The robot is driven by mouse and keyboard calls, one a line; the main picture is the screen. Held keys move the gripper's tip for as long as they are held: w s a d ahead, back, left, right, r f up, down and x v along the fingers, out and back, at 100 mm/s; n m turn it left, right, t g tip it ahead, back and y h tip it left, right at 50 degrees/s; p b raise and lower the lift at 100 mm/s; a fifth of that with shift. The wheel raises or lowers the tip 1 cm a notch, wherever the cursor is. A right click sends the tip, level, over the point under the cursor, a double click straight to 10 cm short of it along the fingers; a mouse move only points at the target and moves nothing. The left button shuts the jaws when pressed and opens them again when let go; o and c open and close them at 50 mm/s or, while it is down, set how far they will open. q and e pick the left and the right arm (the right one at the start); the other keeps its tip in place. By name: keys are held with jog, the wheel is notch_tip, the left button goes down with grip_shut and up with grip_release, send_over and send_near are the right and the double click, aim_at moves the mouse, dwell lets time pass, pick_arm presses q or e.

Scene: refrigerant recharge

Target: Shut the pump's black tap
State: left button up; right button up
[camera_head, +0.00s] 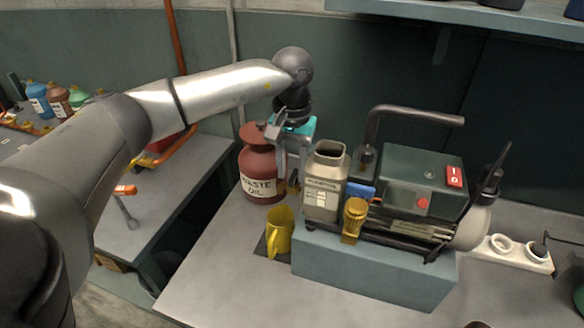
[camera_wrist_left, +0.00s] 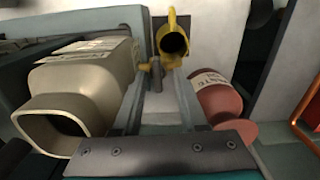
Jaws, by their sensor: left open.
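The pump (camera_head: 412,172) is a dark green box with a red switch and a black handle, on a grey-blue block. My left gripper (camera_head: 291,174) points down to the left of the pump, behind the beige oil container (camera_head: 323,190). It is open. In the left wrist view, a small dark grey tap-like piece (camera_wrist_left: 156,76) shows between the fingers (camera_wrist_left: 158,90). I cannot tell whether it is the black tap, or whether a finger touches it. The tap is not clearly visible in the head view. My right gripper is not in view.
The red waste oil can (camera_head: 259,172) stands close left of my gripper; it also shows in the wrist view (camera_wrist_left: 217,98). A yellow jug (camera_head: 279,232) stands in front of it. A white socket strip (camera_head: 511,252) lies at right. The front left bench top is clear.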

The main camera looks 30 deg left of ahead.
aim_at(293, 175)
pick_arm(q)
jog(key=shift+d, duration=0.2)
dwell(0.3)
notch_tip(293, 175, up, 9)
jog(key=p, duration=0.6)
dwell(0.4)
